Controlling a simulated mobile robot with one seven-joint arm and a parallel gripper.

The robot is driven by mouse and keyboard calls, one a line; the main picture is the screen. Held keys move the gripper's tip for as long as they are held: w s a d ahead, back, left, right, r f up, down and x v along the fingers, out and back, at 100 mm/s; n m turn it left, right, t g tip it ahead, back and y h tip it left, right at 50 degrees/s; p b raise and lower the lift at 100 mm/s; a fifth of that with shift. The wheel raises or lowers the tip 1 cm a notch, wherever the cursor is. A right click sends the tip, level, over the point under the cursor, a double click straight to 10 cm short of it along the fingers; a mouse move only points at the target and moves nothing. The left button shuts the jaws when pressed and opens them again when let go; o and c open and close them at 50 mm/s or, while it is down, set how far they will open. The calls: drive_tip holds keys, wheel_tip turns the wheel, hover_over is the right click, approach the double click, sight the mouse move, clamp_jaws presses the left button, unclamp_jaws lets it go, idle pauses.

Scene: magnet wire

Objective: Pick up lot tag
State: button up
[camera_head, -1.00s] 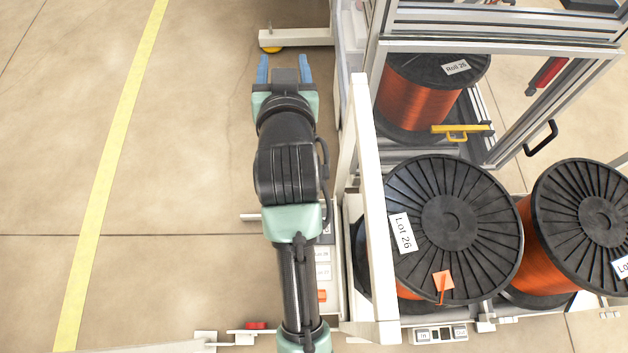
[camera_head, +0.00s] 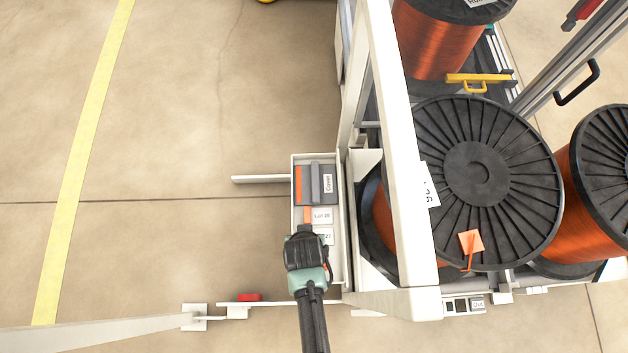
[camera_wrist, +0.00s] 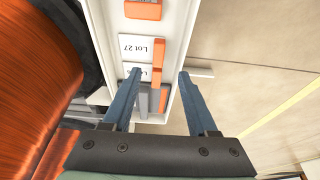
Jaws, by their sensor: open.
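Small white lot tags with orange parts lie in a narrow white tray (camera_head: 338,260). The Lot 28 tag (camera_head: 322,215) and a tag ending in 27 (camera_head: 326,236) show in the head view, just beyond my wrist. In the wrist view the Lot 27 tag (camera_wrist: 137,47) lies ahead of the fingertips. Another tag (camera_wrist: 146,71) is partly hidden by the left finger. My gripper (camera_wrist: 159,74) is open and empty, its blue fingers above the tray, with orange between them. In the head view my own arm hides the fingers.
A grey and orange block labelled Cover (camera_head: 316,184) fills the tray's far end. A white frame post (camera_head: 403,150) stands to the right. Beyond it are large black-flanged wire spools (camera_head: 485,215), one with an orange tag (camera_head: 470,242). Open floor (camera_head: 170,150) lies left.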

sight(329, 232)
drive_tip(key=b+x, duration=0.4)
drive_tip(key=x, duration=0.3)
drive_tip(key=shift+s+d+f, duration=0.1)
drive_tip(key=shift+d+f, duration=0.05)
drive_tip(key=shift+f, duration=0.1)
clamp_jaws()
